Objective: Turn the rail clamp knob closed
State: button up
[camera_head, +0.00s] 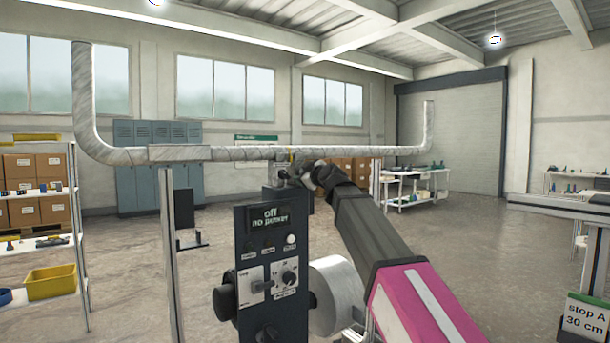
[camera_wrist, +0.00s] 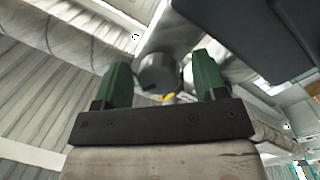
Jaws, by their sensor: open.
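The rail clamp knob looks to be the dark grey round piece (camera_wrist: 157,73) in the wrist view. It lies between the two green fingers of my gripper (camera_wrist: 163,80), with a visible space to each finger. A small yellow piece (camera_wrist: 168,98) shows just below it. My gripper is open. In the head view my gripper (camera_head: 287,176) is just under the grey horizontal rail (camera_head: 230,153), above the black control box. A small yellow mark (camera_head: 290,154) shows on the rail there. The knob is not clear in the head view, and I cannot tell its turn position.
The black control box (camera_head: 262,225) stands just below my gripper; its display reads "off" above a second line. A pale roll (camera_head: 338,295) sticks out at its right. A metal post (camera_head: 170,240) holds the rail at the left. Shelves (camera_head: 40,240) stand farther left.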

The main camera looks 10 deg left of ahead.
jog(key=c, duration=0.9)
